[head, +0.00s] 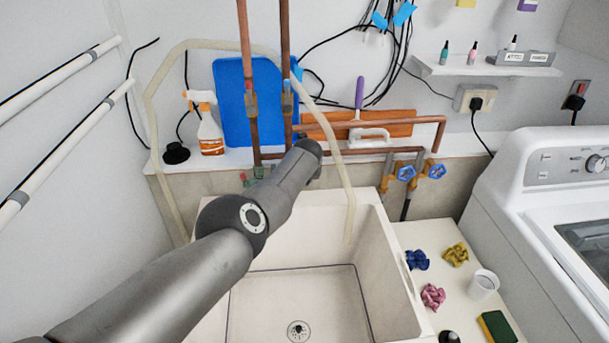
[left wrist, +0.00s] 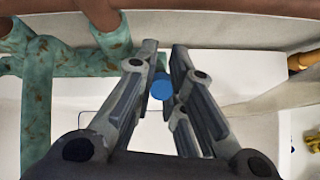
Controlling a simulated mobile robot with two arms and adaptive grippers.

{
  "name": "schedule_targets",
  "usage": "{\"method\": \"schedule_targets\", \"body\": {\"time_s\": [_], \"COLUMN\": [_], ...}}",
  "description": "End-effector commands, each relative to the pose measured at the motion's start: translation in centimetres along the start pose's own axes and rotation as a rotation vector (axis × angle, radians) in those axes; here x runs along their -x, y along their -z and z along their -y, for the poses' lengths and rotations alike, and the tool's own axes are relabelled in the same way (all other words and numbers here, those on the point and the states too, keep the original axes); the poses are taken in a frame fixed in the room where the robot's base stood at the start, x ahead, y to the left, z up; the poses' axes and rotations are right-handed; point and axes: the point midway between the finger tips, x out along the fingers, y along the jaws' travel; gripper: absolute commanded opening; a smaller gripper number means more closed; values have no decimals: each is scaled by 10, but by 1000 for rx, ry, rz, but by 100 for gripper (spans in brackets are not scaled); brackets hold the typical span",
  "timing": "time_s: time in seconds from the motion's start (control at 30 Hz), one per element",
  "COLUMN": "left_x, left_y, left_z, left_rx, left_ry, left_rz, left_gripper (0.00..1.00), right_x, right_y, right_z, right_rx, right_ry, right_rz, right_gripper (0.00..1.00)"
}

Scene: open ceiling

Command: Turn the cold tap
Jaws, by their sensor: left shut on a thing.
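In the left wrist view, my left gripper (left wrist: 163,80) is closed around the blue cold tap knob (left wrist: 161,88), which shows as a small blue disc between the two fingers. The green, weathered tap body (left wrist: 65,60) lies to the left of the fingers. In the head view, my left arm reaches over the white sink to the tap at its back edge. The arm hides the blue knob and most of the gripper there. A bit of the green tap body (head: 257,173) shows left of the arm. My right gripper is in neither view.
The sink (head: 400,290) lies below my arm. Copper pipes (head: 246,60) rise behind it. A pale hose (head: 150,110) loops around the arm's work area. Two blue valve wheels (head: 406,173) sit at the right. A spray bottle (head: 207,128) stands on the back ledge.

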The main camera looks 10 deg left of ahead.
Motion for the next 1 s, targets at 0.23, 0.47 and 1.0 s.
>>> {"method": "schedule_targets", "body": {"time_s": [0.23, 0.47, 1.0], "left_x": [0, 0, 19], "left_y": [1, 0, -16], "left_z": [0, 0, -2], "left_rx": [0, 0, 4], "left_ry": [0, -1, 0], "left_rz": [-2, 0, 3], "left_gripper": [32, 33, 33], "right_x": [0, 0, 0], "right_y": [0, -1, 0], "right_z": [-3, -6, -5], "right_rx": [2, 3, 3], "right_ry": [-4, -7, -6], "right_rz": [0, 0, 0], "right_gripper": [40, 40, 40]}}
